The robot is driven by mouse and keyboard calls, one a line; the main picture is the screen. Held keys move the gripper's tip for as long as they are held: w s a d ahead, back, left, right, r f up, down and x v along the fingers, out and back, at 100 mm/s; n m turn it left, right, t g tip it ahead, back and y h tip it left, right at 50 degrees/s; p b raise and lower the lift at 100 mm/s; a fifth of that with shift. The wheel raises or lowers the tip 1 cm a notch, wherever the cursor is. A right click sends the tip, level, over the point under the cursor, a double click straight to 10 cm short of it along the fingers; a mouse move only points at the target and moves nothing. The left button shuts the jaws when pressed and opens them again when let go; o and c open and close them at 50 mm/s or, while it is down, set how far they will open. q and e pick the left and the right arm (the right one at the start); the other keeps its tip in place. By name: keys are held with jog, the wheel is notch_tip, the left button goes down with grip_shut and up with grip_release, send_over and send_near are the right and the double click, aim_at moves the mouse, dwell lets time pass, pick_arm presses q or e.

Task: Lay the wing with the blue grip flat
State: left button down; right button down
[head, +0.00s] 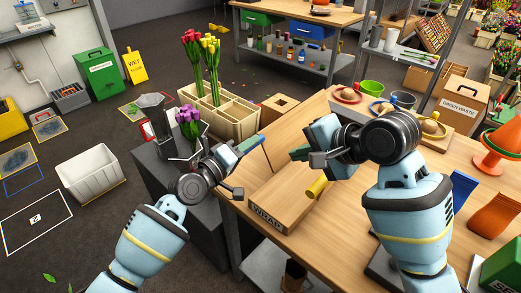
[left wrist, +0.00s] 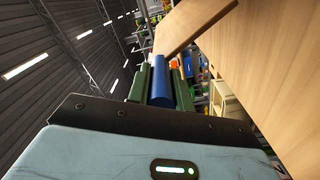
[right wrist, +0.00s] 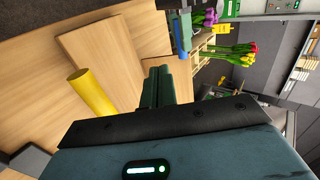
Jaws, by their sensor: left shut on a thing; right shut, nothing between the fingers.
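My left gripper (head: 243,147) is shut on the blue grip (left wrist: 162,72), which lies between its green fingers in the left wrist view. The wooden wing (left wrist: 194,22) of that grip runs up beyond it. In the head view this wing (head: 292,127) looks tilted up at the back of the wrapping board (head: 267,217) marked WRAP. The yellow grip (head: 317,187) sits on the board's near panel and also shows in the right wrist view (right wrist: 92,92). My right gripper (head: 300,154) is shut and empty above the board, apart from both grips.
A wooden crate (head: 238,125) with red and yellow tulips (head: 200,50) stands behind the left gripper. Purple tulips (head: 188,122) stand beside my left arm. Bare tabletop (head: 335,235) lies in front of the board.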

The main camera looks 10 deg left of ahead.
pick_arm(q)
jog(key=shift+f, duration=0.1)
pick_arm(e)
jog(key=w+a+r+x, duration=0.1)
jog(key=r+x, duration=0.1)
jog(key=x, duration=1)
jog(key=shift+a, duration=0.4)
jog(key=shift+w, duration=0.15)
pick_arm(q)
jog(key=shift+d, duration=0.35)
pick_arm(e)
jog(key=shift+w+a+f, duration=0.1)
jog(key=shift+w+a, duration=0.4)
jog(key=shift+w, duration=0.05)
pick_arm(q)
jog(key=c, duration=1.7)
grip_release()
jog(key=shift+r, duration=0.2)
jog(key=o, duration=0.4)
jog(key=shift+s, duration=0.15)
pick_arm(e)
jog(key=shift+s+a, duration=0.15)
jog(key=shift+a, duration=0.05)
pick_arm(q)
jog(key=shift+o, duration=0.2)
